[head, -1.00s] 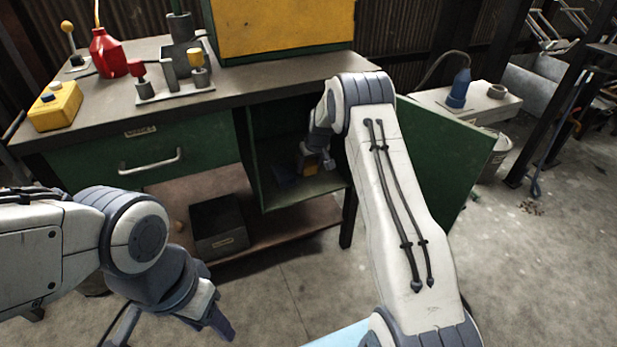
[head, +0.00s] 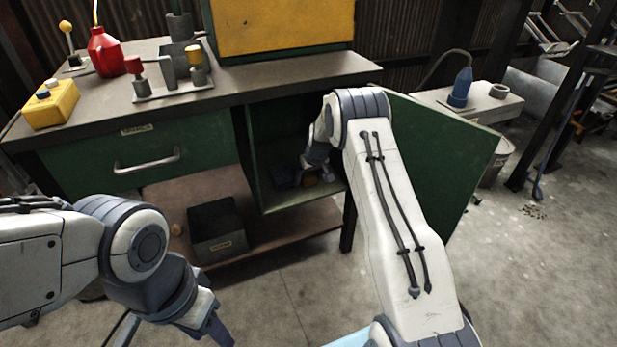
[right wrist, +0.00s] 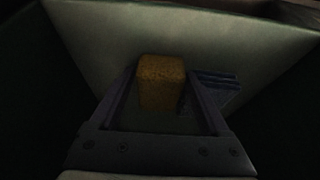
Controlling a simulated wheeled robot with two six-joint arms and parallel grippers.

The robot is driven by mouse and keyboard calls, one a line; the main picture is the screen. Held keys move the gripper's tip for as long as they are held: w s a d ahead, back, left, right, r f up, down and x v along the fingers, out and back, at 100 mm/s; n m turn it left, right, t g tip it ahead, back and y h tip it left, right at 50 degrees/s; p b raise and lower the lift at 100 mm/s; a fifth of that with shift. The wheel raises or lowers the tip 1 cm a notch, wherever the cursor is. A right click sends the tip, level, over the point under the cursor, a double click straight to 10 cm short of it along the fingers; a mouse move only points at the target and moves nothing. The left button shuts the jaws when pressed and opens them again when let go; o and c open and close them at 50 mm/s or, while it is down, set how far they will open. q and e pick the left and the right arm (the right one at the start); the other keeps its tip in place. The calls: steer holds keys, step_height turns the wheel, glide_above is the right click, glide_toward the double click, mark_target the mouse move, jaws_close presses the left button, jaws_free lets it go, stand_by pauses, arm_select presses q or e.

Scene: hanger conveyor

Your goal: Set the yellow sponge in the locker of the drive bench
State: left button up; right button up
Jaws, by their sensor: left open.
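The yellow sponge (right wrist: 161,82) is between the fingers of my right gripper (right wrist: 163,82) in the right wrist view, and both fingertips appear to meet its sides. In the head view the sponge (head: 309,181) shows small and dim inside the open locker (head: 273,205) of the drive bench (head: 195,97), at or just above its floor. Contact between sponge and floor is too dark to tell. My left gripper (head: 214,322) is open at the lower left, clear of the bench and partly cut off.
A dark blue item (right wrist: 215,86) lies in the locker beside the sponge. The green locker door (head: 430,165) stands open to the right, behind my right arm. A dark bin (head: 217,232) sits on the lower shelf. A red can (head: 106,52) and yellow button box (head: 50,104) are on the benchtop.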

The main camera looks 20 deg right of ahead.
steer(key=shift+r, duration=0.1)
steer(key=shift+r, duration=0.25)
steer(key=p+v, duration=0.4)
steer(key=v, duration=0.7)
steer(key=s+a+r+n+g+y, duration=0.1)
steer(key=s+a+r, duration=0.3)
steer(key=s+a, duration=0.35)
steer(key=s+a+r+n+g, duration=0.1)
steer(key=s+a+r+n, duration=0.1)
steer(key=s+a+r, duration=0.35)
steer(key=s+a+r+n+y, duration=0.1)
steer(key=s+a+r, duration=0.1)
steer(key=s+a, duration=0.65)
steer(key=s+a+r+n+g, duration=0.1)
steer(key=s, duration=0.9)
steer(key=s+a+r+n+g+h, duration=0.1)
steer(key=s+n, duration=0.1)
steer(key=s, duration=0.9)
steer(key=shift+s+a+g, duration=0.2)
steer(key=shift+a+g, duration=0.05)
steer(key=shift+g, duration=0.05)
